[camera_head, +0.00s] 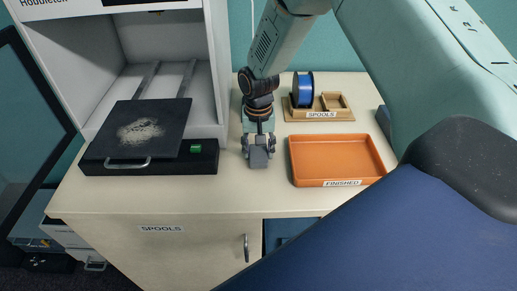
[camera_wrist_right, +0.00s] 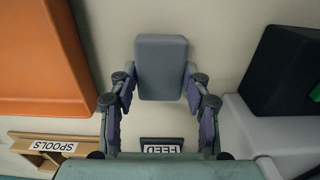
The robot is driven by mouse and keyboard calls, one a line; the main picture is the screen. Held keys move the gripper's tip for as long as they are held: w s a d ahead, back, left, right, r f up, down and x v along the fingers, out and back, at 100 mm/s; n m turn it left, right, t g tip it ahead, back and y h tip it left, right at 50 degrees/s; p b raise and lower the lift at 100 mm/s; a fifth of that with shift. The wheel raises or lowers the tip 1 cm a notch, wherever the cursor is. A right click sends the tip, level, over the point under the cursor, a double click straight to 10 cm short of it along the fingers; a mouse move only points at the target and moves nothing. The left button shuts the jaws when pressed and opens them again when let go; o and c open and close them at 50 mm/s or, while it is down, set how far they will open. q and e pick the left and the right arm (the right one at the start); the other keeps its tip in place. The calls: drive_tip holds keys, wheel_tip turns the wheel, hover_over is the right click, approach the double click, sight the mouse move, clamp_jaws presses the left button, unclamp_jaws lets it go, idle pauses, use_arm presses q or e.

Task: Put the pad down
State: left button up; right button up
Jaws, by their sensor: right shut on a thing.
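The pad is a small grey block (camera_head: 260,157) with rounded corners. It also shows in the wrist view (camera_wrist_right: 161,66). My right gripper (camera_head: 258,146) points down over the table, between the printer and the orange tray, with its fingers shut on the pad's two sides. In the wrist view the fingers (camera_wrist_right: 160,88) press the pad from left and right. The pad is at or close above the table top (camera_head: 230,190); whether it touches I cannot tell. My left gripper is not in view.
A printer's dark plate (camera_head: 146,127) with pale residue lies left of the pad. An orange tray (camera_head: 334,183) labelled FINISHED stands to the right. Behind it a wooden SPOOLS holder (camera_head: 290,113) bears a blue spool (camera_head: 303,90). A FEED label (camera_wrist_right: 162,149) shows in the wrist view. Bare table lies in front.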

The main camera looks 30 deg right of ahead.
sight(257, 151)
drive_tip(key=shift+w+a+f, duration=0.1)
drive_tip(key=shift+w+f, duration=0.05)
drive_tip(key=shift+w, duration=0.15)
drive_tip(key=o, duration=0.6)
drive_tip(key=shift+s, duration=0.1)
drive_tip(key=o, duration=0.3)
drive_tip(key=shift+s, duration=0.2)
drive_tip(key=shift+o, duration=0.6)
drive_tip(key=shift+w, duration=0.1)
drive_tip(key=shift+w, duration=0.15)
wheel_tip(257, 151, up, 12)
drive_tip(key=shift+r, duration=0.2)
